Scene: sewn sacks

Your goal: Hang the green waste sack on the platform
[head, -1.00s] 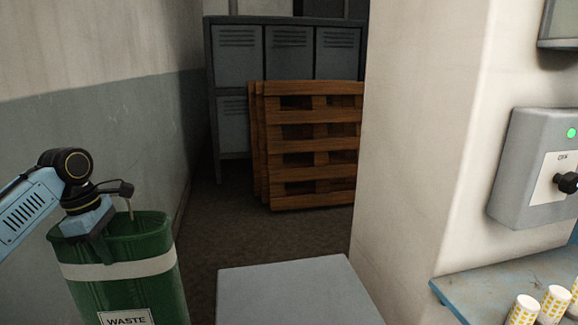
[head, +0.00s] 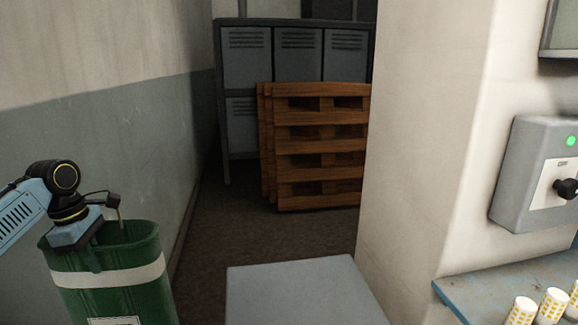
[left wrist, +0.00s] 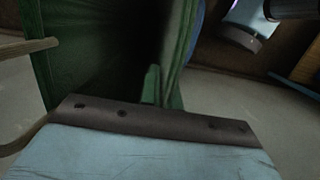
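The green waste sack (head: 122,288) is at the lower left of the head view, open at the top, with a white band; its label is cut off by the bottom edge. My left gripper (head: 93,257) is shut on its near left rim, and the sack is upright below it. In the left wrist view the green sack wall (left wrist: 50,70) and its dark inside lie just beyond the gripper. A grey flat-topped surface (head: 300,295) is at the bottom middle, right of the sack; I cannot tell whether it is the platform. My right gripper is not in view.
Wooden pallets (head: 320,150) lean against grey lockers (head: 246,60) at the back. A wall stands close at left. A pale pillar (head: 425,130) stands at right, with a grey switch box (head: 520,200) and a blue shelf (head: 475,290) holding yellow-patterned cups (head: 523,311). Dark floor lies between.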

